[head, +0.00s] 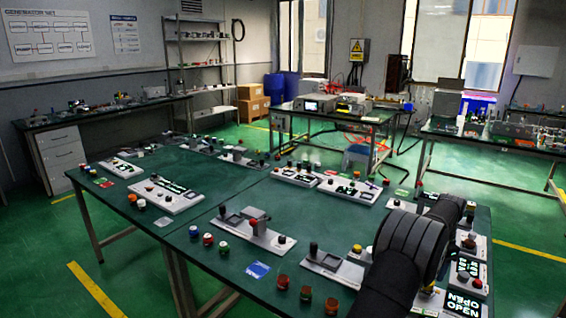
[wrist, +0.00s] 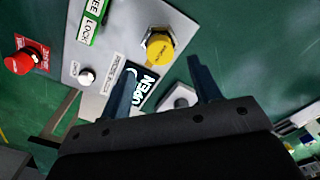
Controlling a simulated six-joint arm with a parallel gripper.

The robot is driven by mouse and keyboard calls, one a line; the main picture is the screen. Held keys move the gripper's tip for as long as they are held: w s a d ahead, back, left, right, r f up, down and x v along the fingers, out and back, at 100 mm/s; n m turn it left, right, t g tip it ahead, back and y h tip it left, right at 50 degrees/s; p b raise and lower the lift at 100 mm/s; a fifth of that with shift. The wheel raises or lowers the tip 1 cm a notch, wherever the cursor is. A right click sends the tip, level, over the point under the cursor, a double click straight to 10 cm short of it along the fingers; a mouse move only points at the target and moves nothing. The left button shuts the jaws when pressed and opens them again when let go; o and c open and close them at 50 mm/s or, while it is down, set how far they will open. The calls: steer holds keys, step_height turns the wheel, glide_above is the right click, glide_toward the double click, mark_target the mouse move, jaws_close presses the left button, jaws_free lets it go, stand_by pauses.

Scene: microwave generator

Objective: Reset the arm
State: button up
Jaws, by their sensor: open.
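My gripper shows in the wrist view (wrist: 158,85) with its two dark fingers apart and nothing between them. The fingers are above a grey control panel (wrist: 112,50) on the green table. A yellow knob (wrist: 158,46) on the panel lies just beyond the fingers. A label reading OPEN (wrist: 143,90) is beside the left finger, and a hexagonal metal part (wrist: 181,98) is between the fingers, lower down. In the head view my dark arm reaches over the right side of the table and hides my gripper and part of the panels there.
The green table (head: 225,200) carries several panels with knobs and buttons. A red button (wrist: 20,62) is left of the panel in the wrist view.

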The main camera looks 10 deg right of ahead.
steer(key=shift+f, duration=1.7)
